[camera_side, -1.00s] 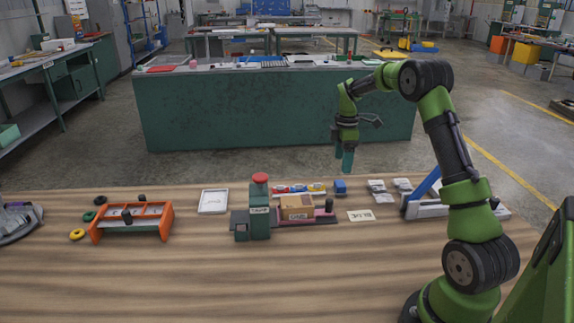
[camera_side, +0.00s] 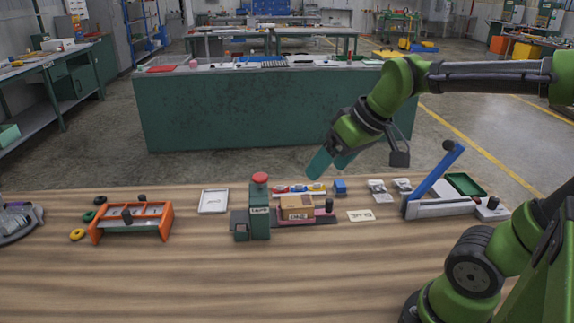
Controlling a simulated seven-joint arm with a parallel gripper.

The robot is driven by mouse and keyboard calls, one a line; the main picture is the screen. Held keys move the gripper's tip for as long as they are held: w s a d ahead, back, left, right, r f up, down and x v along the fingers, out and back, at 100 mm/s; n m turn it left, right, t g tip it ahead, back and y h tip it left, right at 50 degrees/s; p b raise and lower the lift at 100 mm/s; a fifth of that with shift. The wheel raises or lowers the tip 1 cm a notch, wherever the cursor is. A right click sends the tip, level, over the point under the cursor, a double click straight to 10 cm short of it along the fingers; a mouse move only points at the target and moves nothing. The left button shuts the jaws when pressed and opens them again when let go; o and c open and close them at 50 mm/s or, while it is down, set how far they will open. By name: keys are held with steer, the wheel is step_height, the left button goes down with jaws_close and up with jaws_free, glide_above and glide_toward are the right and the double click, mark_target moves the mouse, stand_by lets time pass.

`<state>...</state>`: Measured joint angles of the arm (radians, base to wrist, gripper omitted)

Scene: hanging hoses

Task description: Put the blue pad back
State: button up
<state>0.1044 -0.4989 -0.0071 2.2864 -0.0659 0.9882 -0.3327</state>
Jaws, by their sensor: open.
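A small blue block (camera_side: 340,187), the likeliest blue pad, sits on the wooden table just right of a row of small coloured pieces (camera_side: 298,189). The row shows red, blue and yellow parts, too small to make out well. My gripper (camera_side: 325,170) is open and empty, with its teal fingers tilted down and to the left. In the picture it hangs above the row and the blue block, apart from both. How far in front of or behind them it is, I cannot tell.
A green press with a red knob (camera_side: 260,179) and a cardboard box (camera_side: 297,207) stand in front of the row. A white card (camera_side: 361,216) lies to the right. An orange frame (camera_side: 131,221), a white tray (camera_side: 213,201) and a blue-levered device (camera_side: 433,182) flank them. The table front is clear.

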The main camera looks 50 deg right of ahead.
steer(key=s+a+f+m+t, duration=0.1)
steer(key=s+a+m, duration=0.1)
steer(key=s, duration=0.3)
steer(key=shift+a+f+y, duration=0.3)
steer(key=shift+a+y, duration=0.1)
steer(key=shift+a, duration=0.35)
